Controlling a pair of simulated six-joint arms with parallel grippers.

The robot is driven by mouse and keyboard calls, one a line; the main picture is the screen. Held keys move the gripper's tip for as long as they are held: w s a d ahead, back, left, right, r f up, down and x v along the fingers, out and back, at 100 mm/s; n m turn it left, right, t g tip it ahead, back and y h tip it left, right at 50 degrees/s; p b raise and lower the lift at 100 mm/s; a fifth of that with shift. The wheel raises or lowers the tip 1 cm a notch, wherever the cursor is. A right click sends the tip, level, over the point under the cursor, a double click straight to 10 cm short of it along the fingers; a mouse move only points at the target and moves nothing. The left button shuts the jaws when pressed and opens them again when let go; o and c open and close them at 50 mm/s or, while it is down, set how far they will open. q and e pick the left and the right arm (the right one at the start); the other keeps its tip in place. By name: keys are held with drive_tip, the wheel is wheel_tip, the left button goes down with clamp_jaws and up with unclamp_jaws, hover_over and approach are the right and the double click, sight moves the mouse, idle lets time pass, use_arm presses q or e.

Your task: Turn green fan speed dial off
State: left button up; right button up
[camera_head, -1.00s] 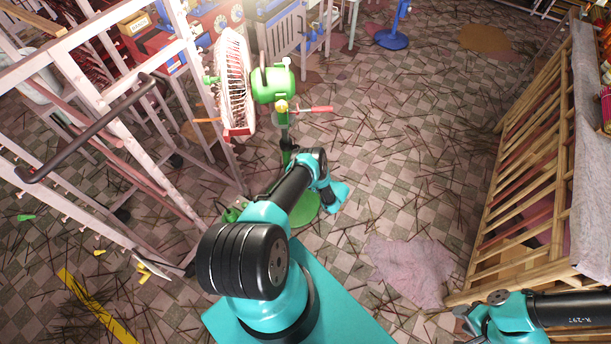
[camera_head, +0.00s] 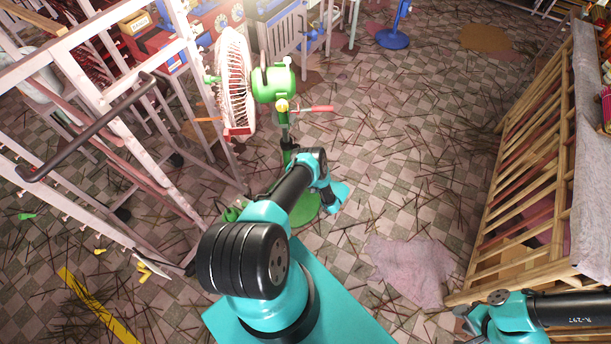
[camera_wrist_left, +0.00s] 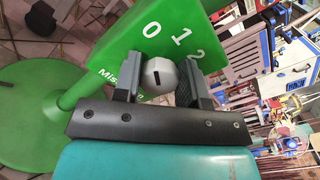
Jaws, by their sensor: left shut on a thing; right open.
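The green fan (camera_head: 272,84) stands at the upper middle of the head view, with a white cage. In the left wrist view, its green control box (camera_wrist_left: 128,48) carries the numbers 0, 1 and 2. The grey round dial (camera_wrist_left: 161,80) has a dark slot; I cannot tell which number it is set to. My left gripper (camera_wrist_left: 157,64) is shut on the dial, one finger on each side. In the head view my left arm hides the dial. My right gripper (camera_head: 466,319) is at the lower right edge, partly cut off, open and away from the fan.
A white metal frame (camera_head: 103,92) with a dark handle stands left of the fan. A wooden slatted rack (camera_head: 525,165) stands on the right. A pinkish cloth (camera_head: 408,270) lies on the checkered floor, which is strewn with thin sticks. A blue stand (camera_head: 392,38) is farther back.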

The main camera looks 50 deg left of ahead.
idle(0.3)
use_arm(q)
drive_tip(key=o, duration=0.9)
drive_tip(key=shift+d, duration=0.1)
drive_tip(key=v, duration=1.7)
drive_tip(key=shift+d, duration=0.15)
